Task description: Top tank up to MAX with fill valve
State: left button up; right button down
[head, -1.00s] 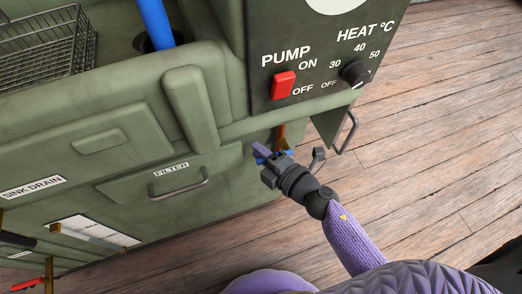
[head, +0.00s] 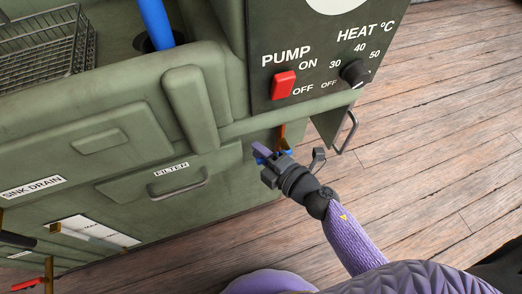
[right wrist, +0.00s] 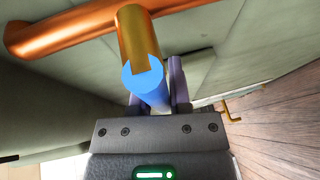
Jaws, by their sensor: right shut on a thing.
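The fill valve's blue handle (right wrist: 146,84) sits between the two fingers of my right gripper (right wrist: 154,82) in the right wrist view. A brass stem (right wrist: 138,40) meets the handle, and a copper pipe (right wrist: 70,33) crosses behind. In the head view my right gripper (head: 264,160) is at the right end of the green cabinet front, below the control panel. Only a little of the blue handle (head: 285,153) shows around it. The gripper is shut on the handle. No tank level or MAX mark can be read. My left gripper is not in view.
The green cabinet carries a FILTER drawer (head: 180,184), a red PUMP switch (head: 283,84) and a HEAT knob (head: 354,73). A red-handled valve (head: 28,284) and a dark lever (head: 17,240) are at lower left. Wooden floor (head: 440,150) lies clear to the right.

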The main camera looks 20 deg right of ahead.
aim_at(284, 144)
jog(key=shift+d+r+m+t+h, duration=0.3)
jog(key=shift+d+r+m+t, duration=0.75)
jog(key=shift+m, duration=2.2)
jog(key=shift+d+r+m+t+h, duration=0.3)
jog(key=shift+d+r+m+t, duration=0.75)
jog(key=shift+m, duration=2.25)
jog(key=shift+d+r+m+t+h, duration=0.55)
jog(key=shift+m+t, duration=0.95)
jog(key=shift+m, duration=1.75)
jog(key=shift+a+r+y, duration=0.1)
jog(key=shift+r+y, duration=0.05)
jog(key=shift+y, duration=0.1)
jog(key=c, duration=0.6)
grip_release()
jog(key=p+v, duration=0.1)
jog(key=v, duration=0.8)
jog(key=shift+s+f, duration=0.25)
jog(key=shift+s, duration=0.1)
